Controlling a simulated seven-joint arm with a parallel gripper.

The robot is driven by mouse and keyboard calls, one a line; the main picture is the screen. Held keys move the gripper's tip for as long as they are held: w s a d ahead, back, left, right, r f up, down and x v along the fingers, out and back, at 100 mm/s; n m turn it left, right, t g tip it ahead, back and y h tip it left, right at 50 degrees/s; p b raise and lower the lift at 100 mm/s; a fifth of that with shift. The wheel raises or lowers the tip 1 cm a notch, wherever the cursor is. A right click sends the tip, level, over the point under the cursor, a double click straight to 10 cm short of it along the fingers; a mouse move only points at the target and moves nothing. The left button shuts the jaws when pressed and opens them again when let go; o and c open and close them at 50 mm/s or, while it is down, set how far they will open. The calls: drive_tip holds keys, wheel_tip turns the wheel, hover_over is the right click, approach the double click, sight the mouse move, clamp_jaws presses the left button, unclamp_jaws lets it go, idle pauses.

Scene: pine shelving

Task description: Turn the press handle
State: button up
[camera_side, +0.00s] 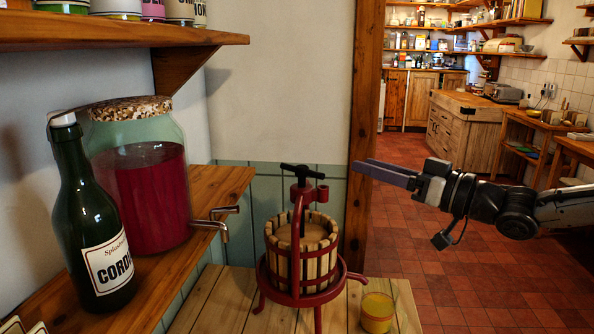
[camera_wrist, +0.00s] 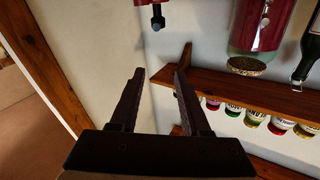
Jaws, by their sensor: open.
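The fruit press (camera_side: 300,250) has a slatted wooden basket and a red frame, and stands on a pale wooden surface. Its dark T-shaped handle (camera_side: 302,170) sits on top of the red frame. In the wrist view, part of the handle (camera_wrist: 157,16) shows at the top edge, beyond the fingertips. My gripper (camera_side: 362,169) is to the right of the handle at about its height, with a gap between them. The two fingers (camera_wrist: 160,72) are apart with nothing between them. Most of the press is cut off in the wrist view.
A shelf (camera_side: 215,192) on the left holds a dark green bottle (camera_side: 95,215) and a large jar of red liquid (camera_side: 140,180) with a metal tap. An upper shelf (camera_side: 130,34) hangs above. A glass of yellow drink (camera_side: 376,312) stands beside the press. A wooden post (camera_side: 365,100) rises behind.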

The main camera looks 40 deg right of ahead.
approach(280, 166)
drive_tip(key=shift+g+y, duration=0.4)
drive_tip(key=x, duration=0.4)
drive_tip(key=d+x, duration=0.1)
drive_tip(key=x, duration=0.1)
drive_tip(key=shift+w+r, duration=0.15)
drive_tip(key=shift+w, duration=0.1)
clamp_jaws()
